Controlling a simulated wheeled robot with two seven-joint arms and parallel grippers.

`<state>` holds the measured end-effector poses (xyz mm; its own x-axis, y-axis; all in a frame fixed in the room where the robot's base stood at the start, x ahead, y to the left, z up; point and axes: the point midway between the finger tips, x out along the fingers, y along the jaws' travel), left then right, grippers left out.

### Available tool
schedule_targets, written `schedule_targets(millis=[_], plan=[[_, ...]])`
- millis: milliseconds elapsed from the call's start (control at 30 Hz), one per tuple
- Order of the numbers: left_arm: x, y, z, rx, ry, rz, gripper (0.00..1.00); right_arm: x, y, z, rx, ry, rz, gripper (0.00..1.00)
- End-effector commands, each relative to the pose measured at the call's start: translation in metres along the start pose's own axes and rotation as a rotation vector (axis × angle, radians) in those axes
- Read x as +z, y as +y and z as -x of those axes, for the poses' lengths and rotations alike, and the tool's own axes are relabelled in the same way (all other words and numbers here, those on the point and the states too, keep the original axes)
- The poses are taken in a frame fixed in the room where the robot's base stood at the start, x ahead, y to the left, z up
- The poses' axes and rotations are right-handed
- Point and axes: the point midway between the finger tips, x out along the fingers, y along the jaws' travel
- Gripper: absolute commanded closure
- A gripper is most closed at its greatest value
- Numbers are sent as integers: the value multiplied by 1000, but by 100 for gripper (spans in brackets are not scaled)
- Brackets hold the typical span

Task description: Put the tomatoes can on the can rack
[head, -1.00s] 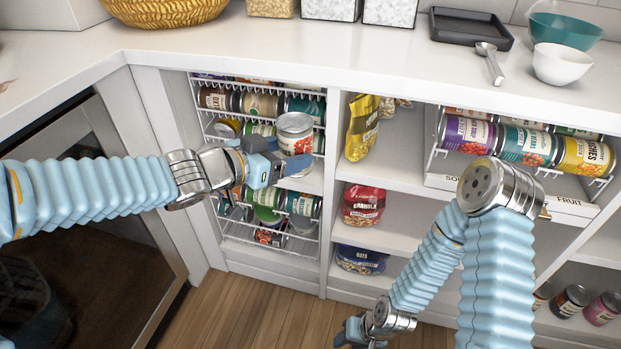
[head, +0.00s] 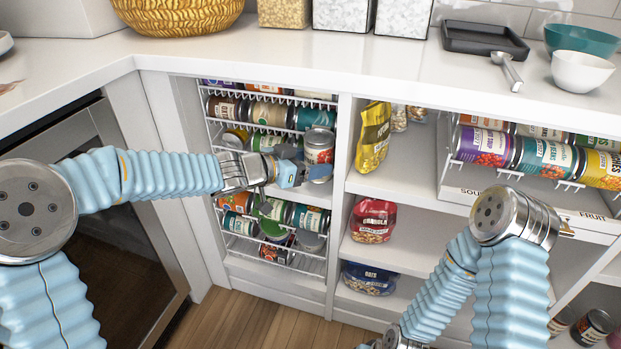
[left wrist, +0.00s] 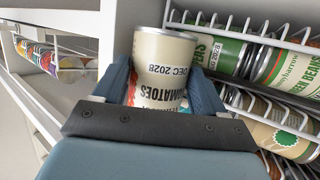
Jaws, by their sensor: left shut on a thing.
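The tomatoes can (head: 319,147) has a silver lid and a pale label. The left wrist view shows its word "TOMATOES" upside down on the can (left wrist: 165,55). My left gripper (head: 302,174) is shut on it and holds it roughly upright at the right part of the white wire can rack (head: 255,126). The rack's wires also show at the right in the left wrist view (left wrist: 245,32). I cannot tell whether the can touches the rack. The gripper hides part of the middle rows. Only a sliver of my right gripper shows at the bottom edge; its fingers are hidden.
Several cans lie on their sides in the rack's rows. A white divider (head: 341,190) stands right of the held can. Beyond it are shelves with a yellow bag (head: 373,137), a red granola bag (head: 374,220) and another can rack (head: 446,150). The counter (head: 400,75) is above.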

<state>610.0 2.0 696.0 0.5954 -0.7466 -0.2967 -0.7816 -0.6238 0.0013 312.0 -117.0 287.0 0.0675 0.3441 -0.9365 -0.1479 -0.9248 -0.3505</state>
Motion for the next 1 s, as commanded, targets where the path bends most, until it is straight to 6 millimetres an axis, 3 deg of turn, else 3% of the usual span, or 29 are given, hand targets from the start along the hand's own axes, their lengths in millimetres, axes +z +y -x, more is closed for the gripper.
schedule_targets(millis=[267, 433, 800, 833, 900, 1000], plan=[[13, -9, -15, 1, 2, 1, 80, -1, 4, -6, 2, 3, -2, 57], [40, -8, -22, 1, 2, 0, 80, -4, 14, -19, 9, 11, -8, 57], [42, -8, -23, 0, 2, -1, 80, -4, 14, -18, 9, 12, -9, 57], [43, -8, -23, 0, 1, 0, 27, -4, 14, -18, 10, 12, -9, 57], [42, -8, -22, 0, 1, 0, 18, -4, 14, -18, 10, 12, -9, 57], [42, -8, -22, 0, 1, -1, 18, -4, 14, -18, 9, 12, -9, 57]])
